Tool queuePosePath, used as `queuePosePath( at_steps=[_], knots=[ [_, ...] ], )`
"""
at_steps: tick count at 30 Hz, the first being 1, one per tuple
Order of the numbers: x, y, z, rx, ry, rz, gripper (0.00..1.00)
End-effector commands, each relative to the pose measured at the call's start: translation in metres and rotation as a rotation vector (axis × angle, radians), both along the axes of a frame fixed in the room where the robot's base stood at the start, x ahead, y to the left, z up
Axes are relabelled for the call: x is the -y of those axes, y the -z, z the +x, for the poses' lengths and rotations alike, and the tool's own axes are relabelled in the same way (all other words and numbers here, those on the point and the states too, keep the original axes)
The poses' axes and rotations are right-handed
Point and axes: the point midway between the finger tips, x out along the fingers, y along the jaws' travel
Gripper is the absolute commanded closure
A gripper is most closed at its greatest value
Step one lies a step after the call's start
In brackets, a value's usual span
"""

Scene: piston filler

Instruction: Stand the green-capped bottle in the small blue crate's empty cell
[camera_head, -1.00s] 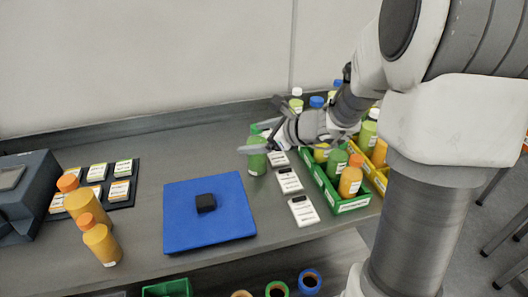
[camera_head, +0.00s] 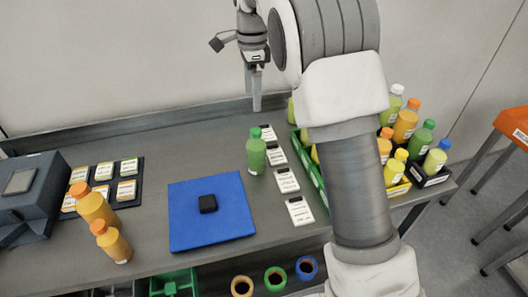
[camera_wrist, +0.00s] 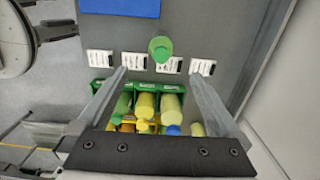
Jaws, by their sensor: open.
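A green bottle with a green cap (camera_head: 256,152) stands upright on the grey table, right of the blue mat. It also shows from above in the wrist view (camera_wrist: 160,48), beyond and between my fingertips. My gripper (camera_head: 257,103) is open and empty, above and apart from the bottle; its two fingers spread wide in the wrist view (camera_wrist: 158,76). Another green-capped bottle (camera_head: 421,139) stands among the bottles at the right. I cannot make out a small blue crate or an empty cell in these views; my arm hides part of the crates.
A blue mat (camera_head: 185,220) holds a black block (camera_head: 208,204). White cards (camera_head: 300,211) lie in a row beside a green crate (camera_head: 316,181) of bottles. Two orange-capped bottles (camera_head: 112,241) stand at left near a dark box (camera_head: 30,195). Coloured rings lie below the table front.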

Motion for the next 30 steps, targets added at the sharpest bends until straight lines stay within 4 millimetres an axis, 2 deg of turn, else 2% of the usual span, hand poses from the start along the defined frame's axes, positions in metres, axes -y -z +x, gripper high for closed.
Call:
queuePosePath(
  at_steps=[5, 16, 19, 26, 30],
  knots=[
    [0.001, 0.021, 0.001, 0.000, 0.000, -0.018, 0.00],
    [0.002, 0.099, 0.001, -0.001, 0.001, -0.015, 0.00],
    [0.001, 0.112, 0.001, 0.001, 0.000, -0.015, 0.00],
    [0.002, 0.127, 0.002, 0.001, 0.000, -0.014, 0.00],
    [0.006, 0.149, 0.004, -0.001, 0.001, -0.015, 0.00]
  ],
)
